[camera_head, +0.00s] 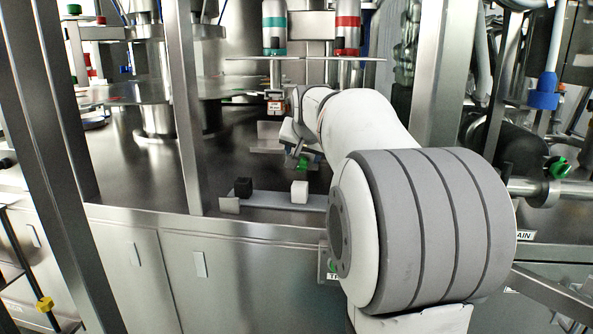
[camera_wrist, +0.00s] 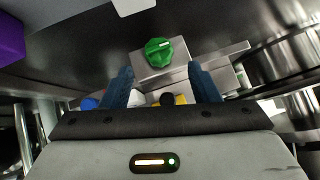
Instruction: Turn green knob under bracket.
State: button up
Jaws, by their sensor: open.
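The green knob (camera_wrist: 159,52) is round with a pale line on its face and is mounted on a grey metal block (camera_wrist: 147,71) in the wrist view. In the head view the green knob (camera_head: 304,162) is a small patch beside my gripper, partly hidden by it. A grey metal plate (camera_wrist: 226,54) extends to the right of the knob's block; I cannot tell whether it is the bracket. My gripper (camera_wrist: 161,72) is open, with its two blue fingers spread and the knob beyond and between their tips. In the head view my gripper (camera_head: 301,149) is small and partly hidden by my arm.
A metal post (camera_head: 184,110) stands left of my arm. Bottles with teal (camera_head: 275,22) and red (camera_head: 347,22) bands are above. The steel counter at left has free room.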

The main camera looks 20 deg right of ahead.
aim_at(301, 164)
jog(key=b+x, duration=0.1)
jog(key=x, duration=0.4)
jog(key=shift+w+f+b, duration=0.25)
jog(key=shift+f+b, duration=0.05)
jog(key=shift+c, duration=0.4)
